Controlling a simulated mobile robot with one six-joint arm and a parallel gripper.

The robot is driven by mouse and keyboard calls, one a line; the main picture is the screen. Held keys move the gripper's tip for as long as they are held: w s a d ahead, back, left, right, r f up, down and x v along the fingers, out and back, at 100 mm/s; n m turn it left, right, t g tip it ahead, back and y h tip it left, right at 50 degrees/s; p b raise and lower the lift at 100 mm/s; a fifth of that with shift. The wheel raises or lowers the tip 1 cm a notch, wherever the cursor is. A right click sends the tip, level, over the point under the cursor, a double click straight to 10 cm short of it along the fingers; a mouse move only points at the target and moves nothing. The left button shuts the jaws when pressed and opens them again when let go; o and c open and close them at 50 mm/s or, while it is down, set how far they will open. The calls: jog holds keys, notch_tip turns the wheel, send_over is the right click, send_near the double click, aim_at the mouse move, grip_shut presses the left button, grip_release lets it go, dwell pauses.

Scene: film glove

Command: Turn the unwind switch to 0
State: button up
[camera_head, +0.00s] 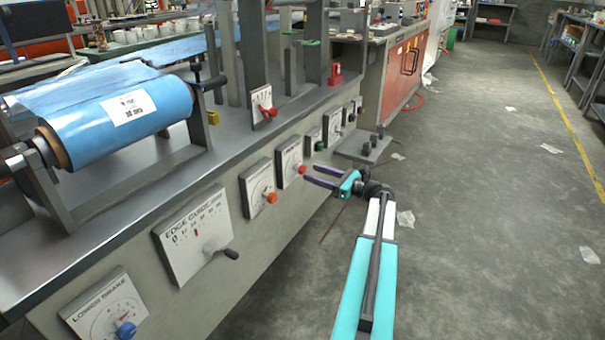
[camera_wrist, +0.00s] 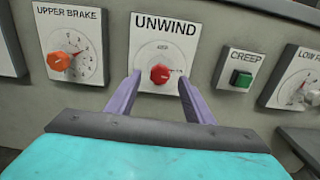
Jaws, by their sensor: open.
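The unwind switch is a red knob (camera_wrist: 159,73) on a white plate (camera_wrist: 182,50) labelled UNWIND, in the middle of the wrist view. In the head view its plate (camera_head: 290,158) is on the front of the machine, with the red knob (camera_head: 302,169) at its lower right. My gripper (camera_wrist: 160,95) is open and empty in front of the plate. Its two purple fingers spread to either side of the knob in the wrist view; I cannot tell how far they stand off it. In the head view my gripper (camera_head: 308,175) points left at the panel. The switch's setting is too small to read.
The upper brake dial (camera_wrist: 62,61) is left of the switch, and the green creep button (camera_wrist: 241,79) is right. The edge guide panel (camera_head: 193,236) and lower brake dial (camera_head: 105,308) are nearer. A grey pedal box (camera_head: 362,150) stands on the floor. The floor (camera_head: 480,200) to the right is open.

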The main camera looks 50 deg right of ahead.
aim_at(305, 170)
jog(key=shift+b+x, duration=0.85)
jog(key=shift+x, duration=2.15)
jog(key=c, duration=1.1)
jog(key=shift+o, duration=0.3)
